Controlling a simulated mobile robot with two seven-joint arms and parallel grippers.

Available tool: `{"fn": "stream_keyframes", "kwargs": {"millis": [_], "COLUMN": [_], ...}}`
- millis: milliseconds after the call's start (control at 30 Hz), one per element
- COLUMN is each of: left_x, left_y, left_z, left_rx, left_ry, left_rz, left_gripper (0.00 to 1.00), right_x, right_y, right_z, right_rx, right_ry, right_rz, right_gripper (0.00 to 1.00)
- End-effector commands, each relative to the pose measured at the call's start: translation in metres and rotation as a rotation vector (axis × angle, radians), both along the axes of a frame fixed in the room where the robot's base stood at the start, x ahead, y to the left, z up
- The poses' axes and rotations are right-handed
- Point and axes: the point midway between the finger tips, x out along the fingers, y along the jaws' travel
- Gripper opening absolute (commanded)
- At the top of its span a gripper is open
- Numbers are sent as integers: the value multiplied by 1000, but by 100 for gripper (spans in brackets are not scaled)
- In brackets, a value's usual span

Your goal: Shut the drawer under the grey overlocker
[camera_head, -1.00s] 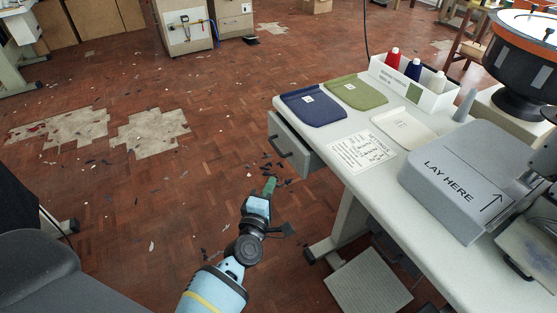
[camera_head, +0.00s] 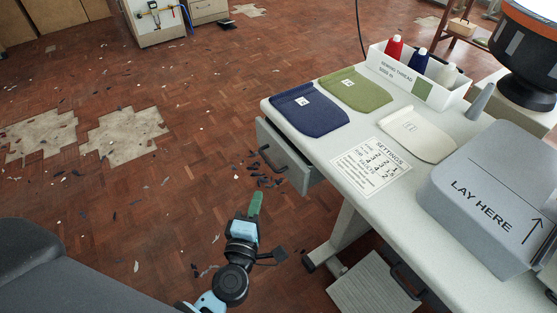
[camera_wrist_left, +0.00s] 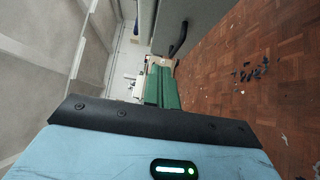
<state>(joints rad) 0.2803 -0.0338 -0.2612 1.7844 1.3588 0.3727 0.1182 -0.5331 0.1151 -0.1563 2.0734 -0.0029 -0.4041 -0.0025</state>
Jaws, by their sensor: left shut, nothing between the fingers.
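A grey drawer (camera_head: 294,162) with a black handle (camera_head: 273,161) stands out from the left end of the white-topped table. It also shows in the left wrist view (camera_wrist_left: 203,18), with its handle (camera_wrist_left: 179,38). My left gripper (camera_head: 255,203), with green fingers, is shut and empty. In the head view it shows below the handle, apart from the drawer; its fingers also show in the wrist view (camera_wrist_left: 161,86). A grey machine body (camera_head: 492,195) marked "LAY HERE" sits on the table; I cannot tell whether it is the overlocker. My right gripper is out of view.
On the table (camera_head: 340,150) lie blue (camera_head: 312,108), green (camera_head: 358,90) and white (camera_head: 418,134) pieces, a settings sheet (camera_head: 371,167) and a thread box (camera_head: 418,80). Another black handle (camera_head: 407,282) shows below it. A grey foot plate (camera_head: 375,287) is on the floor. Open floor (camera_head: 190,190) lies left.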

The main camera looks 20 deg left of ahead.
Motion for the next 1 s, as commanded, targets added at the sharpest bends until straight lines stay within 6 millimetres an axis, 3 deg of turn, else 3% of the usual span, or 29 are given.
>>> {"fn": "stream_keyframes", "kwargs": {"millis": [167,633,1000], "left_x": [16,99,129], "left_y": [2,13,-11], "left_z": [1,0,0], "left_rx": [-1,0,0], "left_ry": [-3,-2,0], "left_rz": [1,0,1], "left_gripper": [0,0,0], "right_x": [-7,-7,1], "right_y": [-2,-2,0], "right_z": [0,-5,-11], "right_rx": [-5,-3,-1], "right_ry": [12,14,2], "right_rz": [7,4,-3], "right_gripper": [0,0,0]}}
